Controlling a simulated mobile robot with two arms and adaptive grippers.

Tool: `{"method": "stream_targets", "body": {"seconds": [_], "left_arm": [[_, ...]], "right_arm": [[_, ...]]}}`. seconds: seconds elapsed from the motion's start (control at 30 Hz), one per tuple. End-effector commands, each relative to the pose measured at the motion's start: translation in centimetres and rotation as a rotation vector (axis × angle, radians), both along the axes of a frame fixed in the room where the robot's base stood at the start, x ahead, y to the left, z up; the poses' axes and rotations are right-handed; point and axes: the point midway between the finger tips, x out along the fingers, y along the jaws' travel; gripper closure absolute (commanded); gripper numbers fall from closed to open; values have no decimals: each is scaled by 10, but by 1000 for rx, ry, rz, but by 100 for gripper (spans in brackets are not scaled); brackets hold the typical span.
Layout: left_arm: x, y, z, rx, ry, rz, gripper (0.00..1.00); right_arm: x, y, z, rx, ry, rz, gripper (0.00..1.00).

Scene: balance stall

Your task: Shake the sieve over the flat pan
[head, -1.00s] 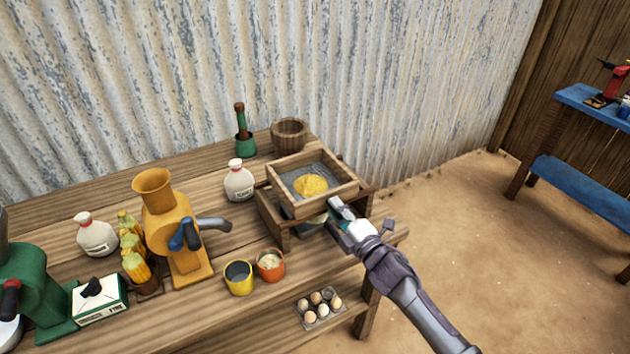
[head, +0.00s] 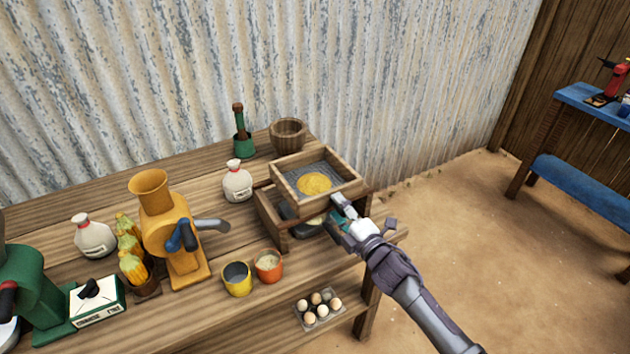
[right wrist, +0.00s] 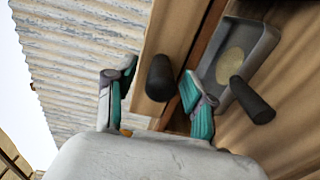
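The sieve (head: 290,184) is a square wooden frame with a mesh and a heap of yellow meal (head: 315,184) on it. It sits level on a wooden stand (head: 270,215) at the table's right end. The dark flat pan (head: 287,212) is below it, partly hidden; in the right wrist view the pan (right wrist: 262,45) holds a pale yellow patch. My right gripper (head: 344,208) is at the sieve's near right side. In the right wrist view its fingers (right wrist: 160,85) flank the sieve's black handle (right wrist: 160,75); contact is unclear. My left gripper is out of view.
A yellow grinder (head: 165,225), a yellow cup (head: 237,282) and an orange cup (head: 268,268) stand left of the stand. Eggs (head: 320,308) lie on the lower shelf.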

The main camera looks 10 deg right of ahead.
Motion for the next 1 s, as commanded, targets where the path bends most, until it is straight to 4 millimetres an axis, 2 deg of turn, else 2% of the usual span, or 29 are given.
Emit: {"method": "stream_targets", "body": {"seconds": [0.37,1.0], "left_arm": [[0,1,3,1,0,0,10],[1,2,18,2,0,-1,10]], "right_arm": [[-5,-2,1,0,-1,0,42],[-65,-24,1,0,0,0,42]]}}
